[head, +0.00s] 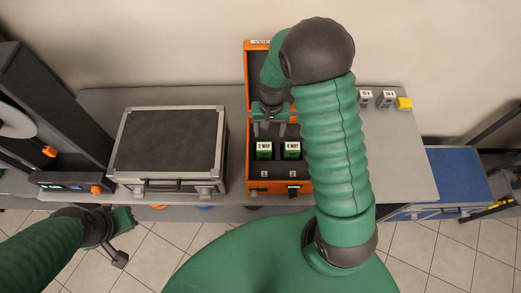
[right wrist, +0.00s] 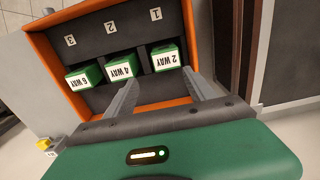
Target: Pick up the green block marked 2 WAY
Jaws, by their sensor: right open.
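The green block marked 2 WAY (head: 264,151) sits in the open orange case, in the place above the label 1. It also shows in the right wrist view (right wrist: 167,57), with its white label upside down. My right gripper (head: 269,128) is open and empty above the case, a little behind the block in the head view. In the right wrist view its fingertips (right wrist: 160,78) are on either side of the line to the 2 WAY block, apart from it. My left gripper (head: 122,238) is at the lower left, away from the case; its jaws are unclear.
A green 4 WAY block (head: 291,150) stands beside it, and a 6 WAY block (right wrist: 84,78) beyond that. The orange case wall (head: 249,170) surrounds them. A closed dark case (head: 168,143) is to the left.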

